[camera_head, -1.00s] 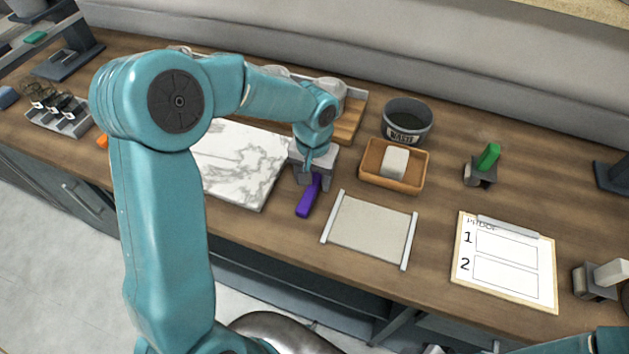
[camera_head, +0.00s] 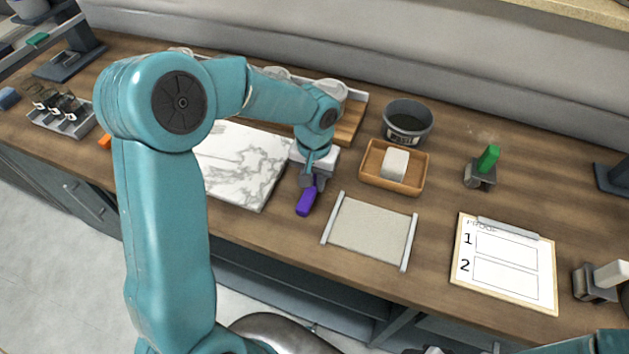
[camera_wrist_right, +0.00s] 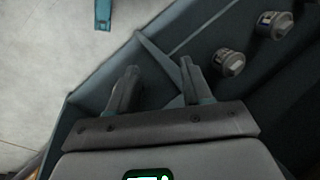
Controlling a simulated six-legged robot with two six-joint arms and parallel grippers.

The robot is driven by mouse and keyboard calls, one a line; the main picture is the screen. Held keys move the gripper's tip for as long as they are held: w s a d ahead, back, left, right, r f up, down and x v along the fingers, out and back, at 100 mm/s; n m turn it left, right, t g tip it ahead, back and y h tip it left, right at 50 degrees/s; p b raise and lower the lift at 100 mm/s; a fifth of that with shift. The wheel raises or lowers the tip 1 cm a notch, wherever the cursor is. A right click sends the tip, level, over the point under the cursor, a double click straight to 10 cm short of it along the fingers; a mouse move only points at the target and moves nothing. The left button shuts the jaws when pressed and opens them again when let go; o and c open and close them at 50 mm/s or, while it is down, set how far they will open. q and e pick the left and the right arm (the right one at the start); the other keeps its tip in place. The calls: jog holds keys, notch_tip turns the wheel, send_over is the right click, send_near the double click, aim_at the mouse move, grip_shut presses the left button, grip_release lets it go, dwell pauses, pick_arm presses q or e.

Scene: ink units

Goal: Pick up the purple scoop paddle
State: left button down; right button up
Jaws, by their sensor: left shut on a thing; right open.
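The purple scoop paddle (camera_head: 306,202) lies at the front of the wooden counter, between the marble slab and the beige mat. My left gripper (camera_head: 313,183) reaches down over its far end and is shut on it. The near part of the paddle sticks out toward the counter's front edge; its far end is hidden by the gripper. I cannot tell whether the paddle is clear of the counter. In the right wrist view, my right gripper (camera_wrist_right: 158,88) is open and empty, away from the counter top.
A white marble slab (camera_head: 240,188) lies left of the paddle and a beige mat (camera_head: 368,227) right of it. A wooden tray (camera_head: 366,177) with a white block, a waste bin (camera_head: 407,121), a green-handled tool (camera_head: 488,158) and a clipboard (camera_head: 506,262) stand further right.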

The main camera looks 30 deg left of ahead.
aim_at(315, 182)
pick_arm(q)
notch_tip(315, 182, up, 19)
jog(key=c, duration=1.5)
grip_release()
jog(key=shift+c, duration=0.2)
grip_shut()
jog(key=shift+f, duration=0.15)
